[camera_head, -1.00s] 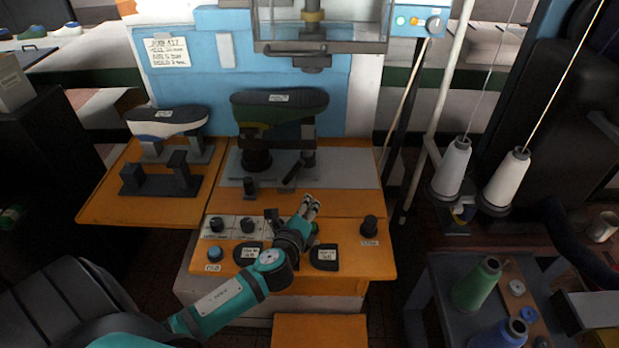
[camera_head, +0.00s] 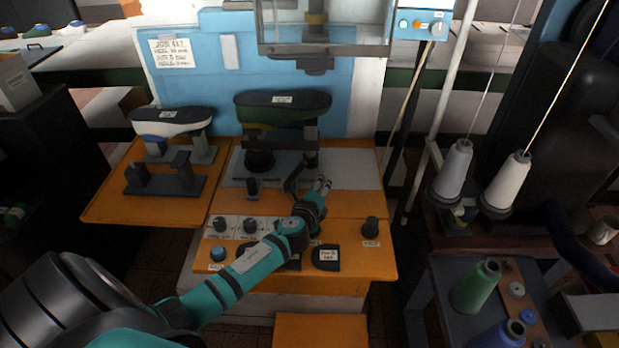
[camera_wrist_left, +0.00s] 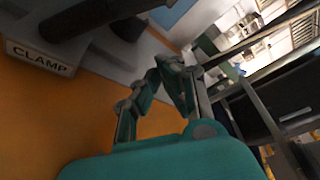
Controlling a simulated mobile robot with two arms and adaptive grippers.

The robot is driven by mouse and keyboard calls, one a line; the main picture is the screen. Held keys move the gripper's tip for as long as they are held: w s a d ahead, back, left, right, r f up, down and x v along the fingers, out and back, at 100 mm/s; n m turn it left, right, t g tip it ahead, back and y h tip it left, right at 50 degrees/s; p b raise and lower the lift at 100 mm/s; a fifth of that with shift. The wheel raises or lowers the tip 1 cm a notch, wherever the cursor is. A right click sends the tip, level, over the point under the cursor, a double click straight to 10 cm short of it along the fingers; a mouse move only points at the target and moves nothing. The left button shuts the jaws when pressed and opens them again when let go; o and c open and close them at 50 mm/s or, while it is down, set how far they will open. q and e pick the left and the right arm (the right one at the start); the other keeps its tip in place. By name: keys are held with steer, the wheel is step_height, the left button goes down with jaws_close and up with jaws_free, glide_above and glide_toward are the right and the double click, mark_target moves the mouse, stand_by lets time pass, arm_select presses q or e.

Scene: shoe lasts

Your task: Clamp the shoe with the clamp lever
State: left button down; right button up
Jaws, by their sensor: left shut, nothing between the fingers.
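A dark green shoe (camera_head: 275,108) with a black sole on top and a white label sits upside down on the machine's last, under the head of the blue machine. The clamp lever (camera_head: 291,183) is a dark bar low in front of the shoe. In the left wrist view a dark lever bar (camera_wrist_left: 92,17) passes above a white CLAMP label (camera_wrist_left: 40,57). My left gripper (camera_head: 325,184) is shut and empty, just right of the lever, over the orange table; it also shows in the left wrist view (camera_wrist_left: 171,66). I cannot tell whether it touches the lever. My right gripper is out of view.
A white and blue shoe (camera_head: 171,121) sits on a stand at the left, beside an empty dark stand (camera_head: 165,185). Knobs (camera_head: 250,226) and a black pad (camera_head: 326,256) are on the front panel. Thread cones (camera_head: 453,172) stand at the right.

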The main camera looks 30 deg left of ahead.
mark_target(296, 173)
arm_select(q)
steer(key=shift+s+a+r+p, duration=0.45)
steer(key=shift+s+a+r, duration=0.35)
steer(key=shift+a, duration=0.25)
steer(key=shift+s+a+r, duration=0.25)
steer(key=shift+s+a, duration=0.05)
steer(key=shift+w, duration=0.1)
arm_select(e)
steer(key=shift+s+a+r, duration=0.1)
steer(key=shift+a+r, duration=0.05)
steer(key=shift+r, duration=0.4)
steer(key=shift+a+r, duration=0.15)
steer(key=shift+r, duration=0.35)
arm_select(q)
steer(key=shift+f, duration=0.1)
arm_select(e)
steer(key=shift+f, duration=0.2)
arm_select(q)
steer(key=shift+a+r+n+b, duration=0.1)
steer(key=shift+r+n+b, duration=0.1)
steer(key=shift+n+b, duration=0.15)
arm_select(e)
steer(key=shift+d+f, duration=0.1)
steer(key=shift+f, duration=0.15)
